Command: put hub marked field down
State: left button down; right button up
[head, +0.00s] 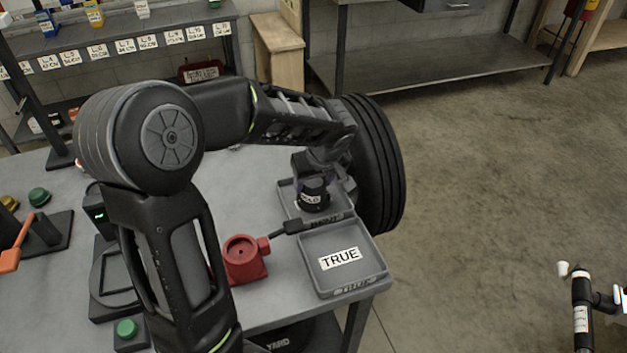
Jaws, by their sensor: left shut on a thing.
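The hub marked field (313,197) is a short dark cylinder with a white label, only partly readable. It stands roughly upright in or just above the rear grey tray (287,196), whose front label is partly hidden. I cannot tell whether it touches the tray floor. My left gripper (314,180) is above the hub and shut on its upper part. My left arm reaches across the table from the left and hides part of the tray. My right gripper is not in view.
An empty grey tray with a TRUE card (373,258) adjoins in front. A red fixture (243,262) stands left of it. A shelf with labelled rows (120,45) is at the back left. Floor at right is mostly clear.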

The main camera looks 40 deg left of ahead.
pick_arm(q)
jog(key=shift+f, duration=0.1)
jog(key=c, duration=0.5)
grip_release()
jog(key=shift+r, duration=0.25)
jog(key=v, duration=1.1)
jog(key=shift+s+d+r+b, duration=0.1)
jog(key=shift+r+b, duration=0.25)
jog(key=shift+r, duration=0.05)
